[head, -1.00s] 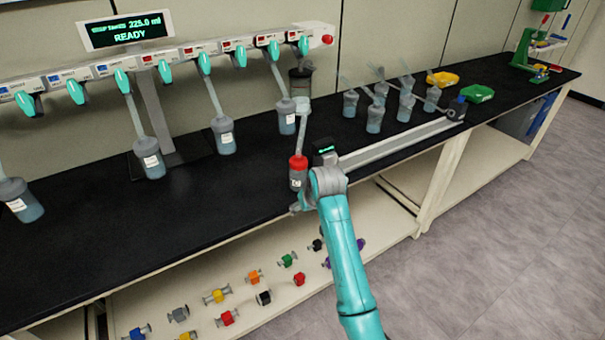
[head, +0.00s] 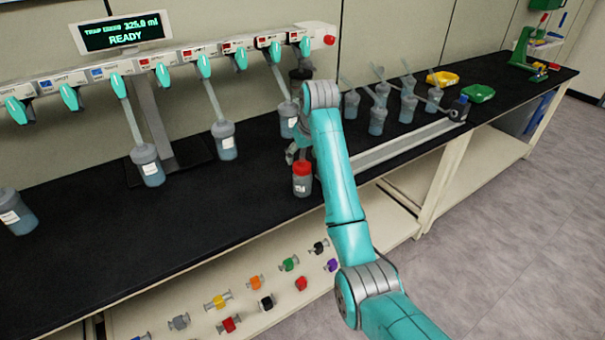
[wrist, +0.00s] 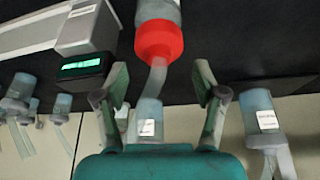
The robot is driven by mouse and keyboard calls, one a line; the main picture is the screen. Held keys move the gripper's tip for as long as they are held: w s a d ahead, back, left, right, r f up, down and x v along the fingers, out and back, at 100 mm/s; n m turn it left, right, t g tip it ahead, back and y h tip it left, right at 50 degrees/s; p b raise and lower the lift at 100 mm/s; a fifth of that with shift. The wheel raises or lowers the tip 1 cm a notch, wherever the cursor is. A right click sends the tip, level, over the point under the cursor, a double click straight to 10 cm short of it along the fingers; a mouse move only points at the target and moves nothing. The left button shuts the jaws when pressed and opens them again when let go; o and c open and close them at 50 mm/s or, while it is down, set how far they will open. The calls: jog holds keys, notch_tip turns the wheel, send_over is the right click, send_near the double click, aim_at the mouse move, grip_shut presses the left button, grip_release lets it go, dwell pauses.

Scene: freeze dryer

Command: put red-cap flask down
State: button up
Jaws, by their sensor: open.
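The red-cap flask (head: 302,184) stands upright on the black bench (head: 240,190) near its front edge in the head view. It has a grey body with a white label. In the wrist view its red cap (wrist: 160,40) is just past my fingertips, and its pale tube runs back between the fingers. My gripper (wrist: 160,82) is open, with both fingers spread and a gap on each side of the tube. In the head view my gripper (head: 297,152) is just behind and above the flask, partly hidden by my arm.
Other flasks hang from the manifold (head: 170,68) behind, one (head: 289,120) close to my gripper. Several tubed flasks (head: 378,115) stand to the right. Open bench lies to the left.

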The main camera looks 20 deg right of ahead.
aim_at(301, 167)
jog(key=shift+s+x, duration=0.1)
jog(key=shift+x, duration=1.5)
jog(key=shift+s+x, duration=0.15)
jog(key=shift+x, duration=1.45)
jog(key=c, duration=1.1)
